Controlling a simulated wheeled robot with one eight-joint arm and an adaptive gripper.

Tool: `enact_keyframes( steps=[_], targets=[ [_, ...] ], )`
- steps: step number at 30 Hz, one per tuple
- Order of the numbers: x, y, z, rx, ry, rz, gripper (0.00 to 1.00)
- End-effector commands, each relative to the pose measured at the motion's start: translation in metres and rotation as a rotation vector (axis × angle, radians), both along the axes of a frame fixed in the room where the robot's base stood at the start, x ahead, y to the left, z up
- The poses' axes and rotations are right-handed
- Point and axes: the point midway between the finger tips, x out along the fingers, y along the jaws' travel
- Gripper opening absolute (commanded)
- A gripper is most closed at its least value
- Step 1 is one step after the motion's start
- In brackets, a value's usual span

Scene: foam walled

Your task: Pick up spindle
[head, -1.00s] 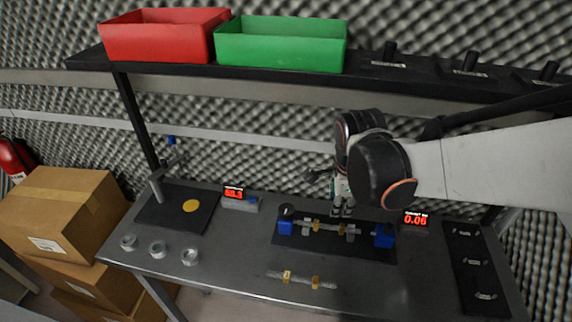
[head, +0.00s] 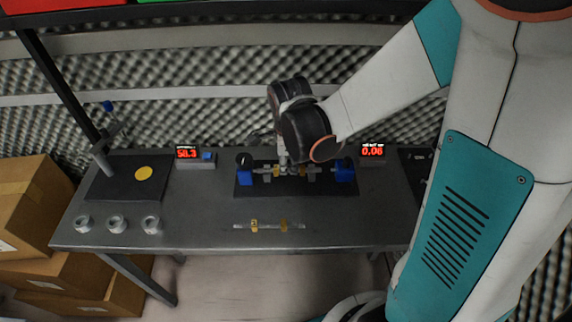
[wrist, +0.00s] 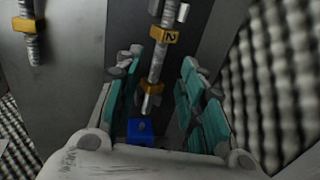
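One spindle (head: 297,171), a grey threaded rod with yellow-orange collars, lies across a fixture with blue end blocks (head: 345,171) on a dark mat. My gripper (head: 284,166) is over this spindle, near its middle. In the wrist view the spindle (wrist: 157,62) runs between my two teal-padded fingers (wrist: 160,82), which are apart, with gaps beside the rod. A blue block (wrist: 141,132) shows beyond the rod's lower end. A second spindle (head: 270,226) lies on the bare table in front of the mat; part of it shows in the wrist view (wrist: 31,45).
Three metal rings (head: 117,223) sit at the table's left front. A stand on a dark pad with a yellow disc (head: 144,173) is at the left. Two red-digit displays (head: 187,153) flank the fixture. Cardboard boxes (head: 25,212) stand left. The table front is mostly clear.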

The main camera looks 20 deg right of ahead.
Motion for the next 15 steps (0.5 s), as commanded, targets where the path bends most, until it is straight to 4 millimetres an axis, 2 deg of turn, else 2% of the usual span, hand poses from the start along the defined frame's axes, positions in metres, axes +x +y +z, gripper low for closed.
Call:
enact_keyframes(
  steps=[8, 15],
  targets=[
    [0.005, -0.006, -0.041, 0.0, 0.0, 0.0, 0.36],
    [0.005, -0.007, -0.044, 0.0, 0.0, 0.001, 0.36]
  ],
)
